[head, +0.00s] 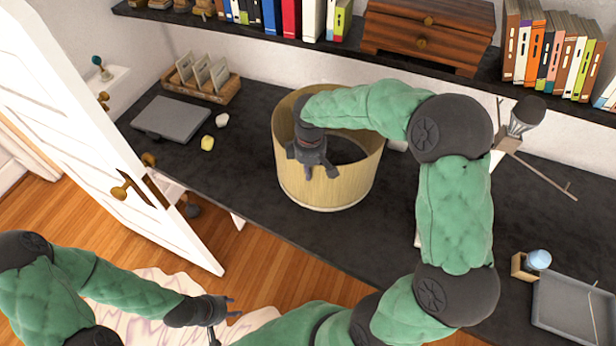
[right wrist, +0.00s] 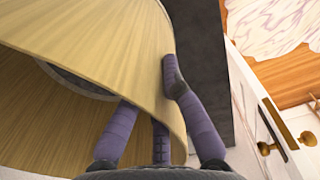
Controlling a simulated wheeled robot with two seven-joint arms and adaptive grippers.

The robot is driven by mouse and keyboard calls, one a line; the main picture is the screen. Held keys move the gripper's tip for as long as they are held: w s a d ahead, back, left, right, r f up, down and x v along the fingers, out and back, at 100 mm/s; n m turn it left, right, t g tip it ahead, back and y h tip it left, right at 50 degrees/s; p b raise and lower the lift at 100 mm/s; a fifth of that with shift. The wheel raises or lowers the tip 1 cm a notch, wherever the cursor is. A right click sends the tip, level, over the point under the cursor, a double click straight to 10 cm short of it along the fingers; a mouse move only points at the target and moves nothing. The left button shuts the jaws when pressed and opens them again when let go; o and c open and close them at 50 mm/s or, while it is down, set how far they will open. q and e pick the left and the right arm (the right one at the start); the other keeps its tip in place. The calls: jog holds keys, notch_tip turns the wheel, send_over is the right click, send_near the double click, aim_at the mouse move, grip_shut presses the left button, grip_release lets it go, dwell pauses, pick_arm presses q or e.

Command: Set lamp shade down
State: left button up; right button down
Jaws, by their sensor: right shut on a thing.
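The lamp shade (head: 330,188) is a wide, open, pale yellow drum at the middle of the dark desk (head: 260,218) in the head view. It looks upright, and I cannot tell whether its bottom rim touches the desk. My right gripper (head: 312,172) is shut on the shade's near wall, reaching over the rim. In the right wrist view the shade (right wrist: 95,28) fills the left side, with fingers (right wrist: 168,90) on both sides of its wall. My left gripper (head: 222,310) is empty, low at the left over the floor, with its fingers apart.
A closed laptop (head: 172,118), a card holder (head: 207,85) and two small stones (head: 207,142) are left of the shade. A grey tray (head: 572,312) and a lamp base (head: 522,118) are at the right. An open white door (head: 100,130) stands at left. A shelf with books (head: 545,50) runs above.

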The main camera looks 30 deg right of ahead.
jog(key=shift+w+d+f+b, duration=0.15)
jog(key=shift+w+f, duration=0.2)
jog(key=shift+f, duration=0.8)
jog(key=shift+w+a+f+b, duration=0.15)
jog(key=shift+w+f, duration=0.2)
jog(key=shift+f, duration=0.75)
jog(key=shift+d+f, duration=0.1)
jog(key=shift+f, duration=0.15)
jog(key=c, duration=1.4)
grip_release()
notch_tip(320, 180, up, 12)
jog(key=shift+r+p, duration=0.25)
jog(key=shift+p, duration=0.55)
